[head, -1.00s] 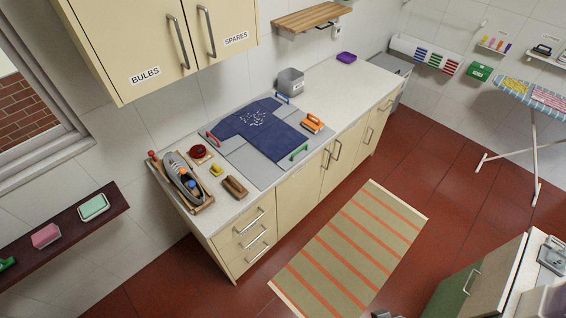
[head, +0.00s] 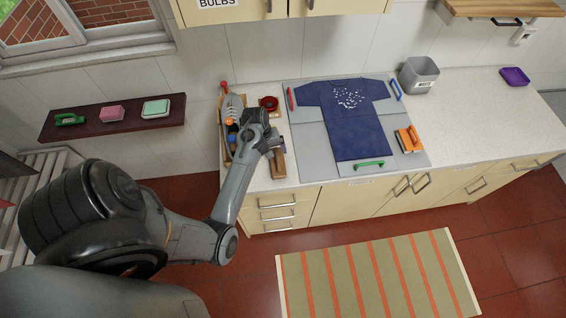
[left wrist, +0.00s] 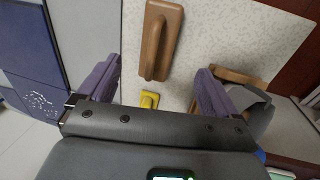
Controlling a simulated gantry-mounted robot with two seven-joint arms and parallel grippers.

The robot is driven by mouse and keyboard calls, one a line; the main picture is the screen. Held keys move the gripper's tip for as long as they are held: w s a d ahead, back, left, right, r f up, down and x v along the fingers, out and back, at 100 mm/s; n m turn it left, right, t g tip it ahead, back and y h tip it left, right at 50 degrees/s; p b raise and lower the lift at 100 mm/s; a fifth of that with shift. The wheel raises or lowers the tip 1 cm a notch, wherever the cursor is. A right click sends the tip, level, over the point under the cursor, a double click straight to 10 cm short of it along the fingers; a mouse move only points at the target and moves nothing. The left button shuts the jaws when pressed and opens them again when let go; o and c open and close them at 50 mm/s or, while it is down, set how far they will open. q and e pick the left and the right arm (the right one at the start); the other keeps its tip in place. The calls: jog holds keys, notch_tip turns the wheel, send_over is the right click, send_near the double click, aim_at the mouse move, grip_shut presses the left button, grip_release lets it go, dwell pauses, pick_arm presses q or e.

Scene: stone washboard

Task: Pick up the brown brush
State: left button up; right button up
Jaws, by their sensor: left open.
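The brown brush (head: 278,164) lies on the pale counter near its front edge, left of the grey board. It also shows in the left wrist view (left wrist: 159,42), as a wooden block with a raised handle along it. My left gripper (head: 274,147) is just behind and above the brush, partly covering its far end in the head view. In the left wrist view the two purple fingers of my left gripper (left wrist: 157,78) are spread wide, with nothing between them touching; the brush lies ahead, between their lines. My right gripper is not in view.
A yellow piece (left wrist: 149,99) lies close to the brush, between the fingers in the picture. A wooden tray (head: 223,150) holding several items stands to the left. A blue shirt (head: 350,120) lies on the board, beside an orange brush (head: 408,139).

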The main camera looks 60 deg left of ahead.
aim_at(277, 158)
pick_arm(q)
jog(key=shift+w+d+f+p, duration=0.15)
jog(key=shift+w+f, duration=0.2)
jog(key=shift+f, duration=1.15)
jog(key=shift+w+f+p, duration=0.15)
jog(key=shift+w+f, duration=0.2)
jog(key=shift+f, duration=1.2)
jog(key=shift+w+d+f+p, duration=0.15)
jog(key=shift+w+f, duration=0.2)
jog(key=shift+f, duration=1.15)
jog(key=shift+c, duration=0.4)
jog(key=c, duration=1.1)
jog(key=shift+r, duration=0.15)
jog(key=shift+r, duration=0.55)
notch_tip(277, 158, up, 3)
jog(key=shift+f+b, duration=0.1)
jog(key=shift+b, duration=0.2)
jog(key=d+r, duration=0.6)
jog(key=d, duration=0.5)
jog(key=shift+d+r, duration=0.3)
jog(key=shift+r, duration=0.1)
